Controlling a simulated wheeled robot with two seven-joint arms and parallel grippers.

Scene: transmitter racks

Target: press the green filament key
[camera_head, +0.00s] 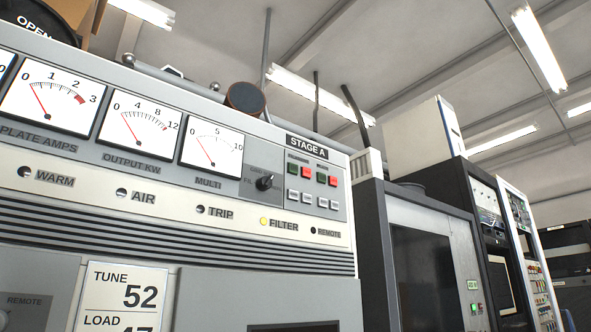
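The grey transmitter cabinet marked STAGE A (230,262) fills the left and middle of the head view. Its key panel is at the upper right of the front. A green key (293,168) sits there at the left, with a red key (306,172) beside it. A second green key (321,177) and red key (333,181) are to the right. The small labels above the pairs are too small to read surely, so I cannot confirm which green key is the filament one. Neither of my grippers is in view.
Below the keys are several pale buttons (307,198), and left of them a black rotary knob (264,182). The yellow FILTER lamp (263,221) looks lit. A dark cabinet (425,255) and further racks (500,240) stand to the right. No obstacle shows before the key panel.

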